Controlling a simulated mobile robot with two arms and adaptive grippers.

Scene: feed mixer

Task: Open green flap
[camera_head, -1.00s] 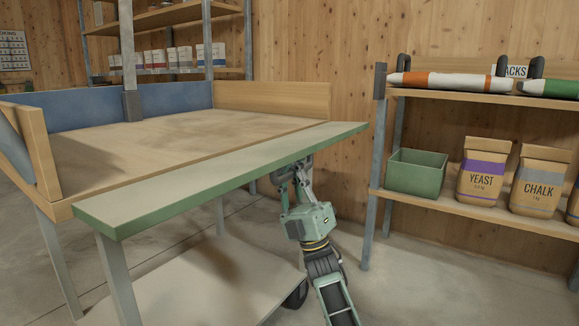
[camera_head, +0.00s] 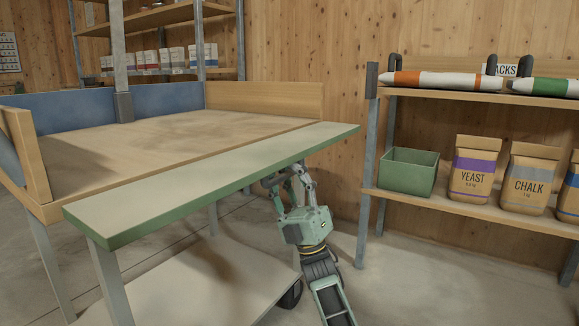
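The green flap (camera_head: 215,186) is a long board with a pale top and green edges along the front of the wooden table (camera_head: 150,132). It sticks out about level with the tabletop. My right gripper (camera_head: 288,172) is under the flap's right part, coming up from below. Its two fingers look spread apart. Their tips are at or just behind the flap's lower edge, and I cannot tell whether they touch it. My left gripper is not in view.
A lower pale board (camera_head: 190,285) is under the table. At right, a shelf rack (camera_head: 369,170) holds a green box (camera_head: 408,176), a yeast bag (camera_head: 473,172) and a chalk bag (camera_head: 528,180). Bare floor lies between the table and rack.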

